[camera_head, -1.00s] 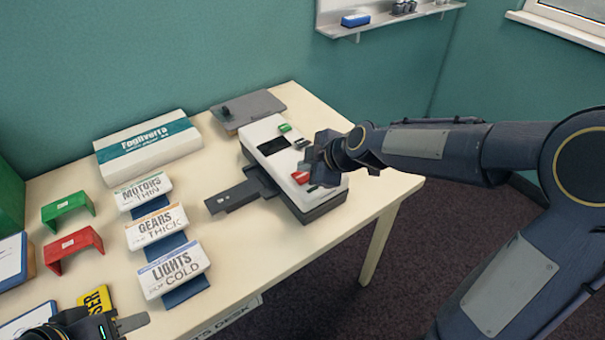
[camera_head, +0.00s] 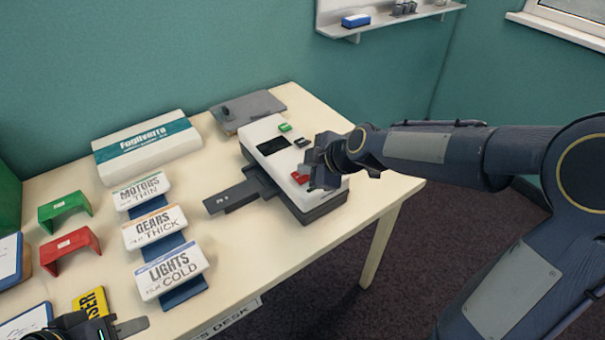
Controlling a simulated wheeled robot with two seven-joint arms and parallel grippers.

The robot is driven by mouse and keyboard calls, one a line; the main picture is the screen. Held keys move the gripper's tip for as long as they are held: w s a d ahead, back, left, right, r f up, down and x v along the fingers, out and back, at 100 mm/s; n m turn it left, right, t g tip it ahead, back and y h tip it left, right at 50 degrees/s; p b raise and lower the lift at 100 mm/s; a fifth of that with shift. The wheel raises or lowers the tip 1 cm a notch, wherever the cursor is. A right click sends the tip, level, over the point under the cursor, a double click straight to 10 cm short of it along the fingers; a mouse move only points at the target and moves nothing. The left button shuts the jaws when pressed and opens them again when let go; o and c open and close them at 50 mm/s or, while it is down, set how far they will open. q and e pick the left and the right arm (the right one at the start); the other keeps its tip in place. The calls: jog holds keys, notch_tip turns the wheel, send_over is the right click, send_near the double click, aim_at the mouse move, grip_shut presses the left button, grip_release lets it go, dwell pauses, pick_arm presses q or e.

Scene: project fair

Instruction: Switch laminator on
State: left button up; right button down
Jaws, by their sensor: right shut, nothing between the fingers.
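The laminator (camera_head: 262,131) is a white box with a dark base and a dark tray on its left side, standing near the right end of the cream table. Its top has a dark display (camera_head: 274,145), a green button (camera_head: 285,127), a dark button (camera_head: 301,142) and a red button (camera_head: 300,177). My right gripper (camera_head: 310,180) is shut and empty, low over the laminator's right end beside the red button. I cannot tell whether it touches the laminator. My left gripper (camera_head: 122,328) is at the bottom left edge, partly cut off, away from the laminator.
Signs reading MOTORS, GEARS (camera_head: 155,227) and LIGHTS stand left of the laminator. A white Foglivetta box (camera_head: 148,152) and a grey board (camera_head: 248,111) lie behind. Green (camera_head: 65,209) and red (camera_head: 70,245) brackets stand at left.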

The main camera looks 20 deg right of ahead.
aim_at(306, 177)
jog(key=shift+f, duration=0.2)
dwell(0.4)
jog(key=shift+r, duration=0.7)
notch_tip(306, 177, up, 6)
jog(key=p, duration=0.3)
jog(key=shift+f+p, duration=0.25)
jog(key=shift+p, duration=0.15)
jog(key=shift+r, duration=0.25)
